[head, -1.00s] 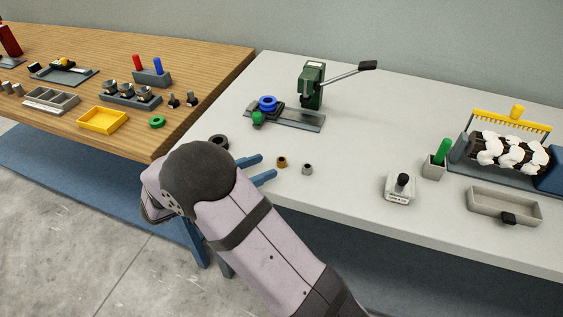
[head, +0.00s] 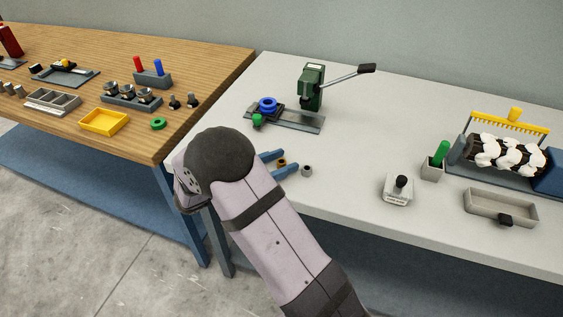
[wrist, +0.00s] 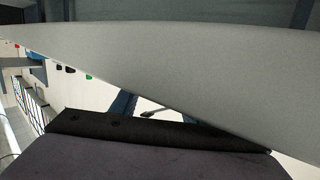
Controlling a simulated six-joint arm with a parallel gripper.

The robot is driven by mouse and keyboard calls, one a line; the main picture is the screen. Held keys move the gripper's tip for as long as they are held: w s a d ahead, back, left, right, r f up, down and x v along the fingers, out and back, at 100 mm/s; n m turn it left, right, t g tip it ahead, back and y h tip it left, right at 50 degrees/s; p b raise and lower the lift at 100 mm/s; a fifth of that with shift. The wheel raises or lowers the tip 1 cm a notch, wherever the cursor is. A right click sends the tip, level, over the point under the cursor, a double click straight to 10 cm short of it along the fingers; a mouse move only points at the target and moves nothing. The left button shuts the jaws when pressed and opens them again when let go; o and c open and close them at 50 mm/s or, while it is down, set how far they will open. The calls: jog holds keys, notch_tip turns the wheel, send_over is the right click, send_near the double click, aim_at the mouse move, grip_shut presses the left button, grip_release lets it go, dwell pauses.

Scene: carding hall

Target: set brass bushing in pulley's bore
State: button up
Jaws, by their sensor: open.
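The brass bushing (head: 281,163) stands on the pale grey bench, between the two blue fingers of my gripper (head: 288,161). My gripper is open, and I cannot tell whether either finger touches the bushing. The blue pulley (head: 268,103) sits in a dark holder on a grey plate at the back left of the bench, beyond my gripper. Its bore is too small to make out clearly. In the wrist view a large grey surface covers most of the picture, and neither the bushing nor the pulley can be made out there.
A small grey bushing (head: 306,171) stands just right of my lower finger. A green press (head: 312,88) with a long lever stands right of the pulley. A green knob (head: 257,120) is in front of the pulley. The middle of the bench is clear.

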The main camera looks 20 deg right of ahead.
aim_at(282, 161)
jog(key=shift+d, duration=0.2)
grip_shut()
notch_tip(282, 161, up, 10)
dwell(0.7)
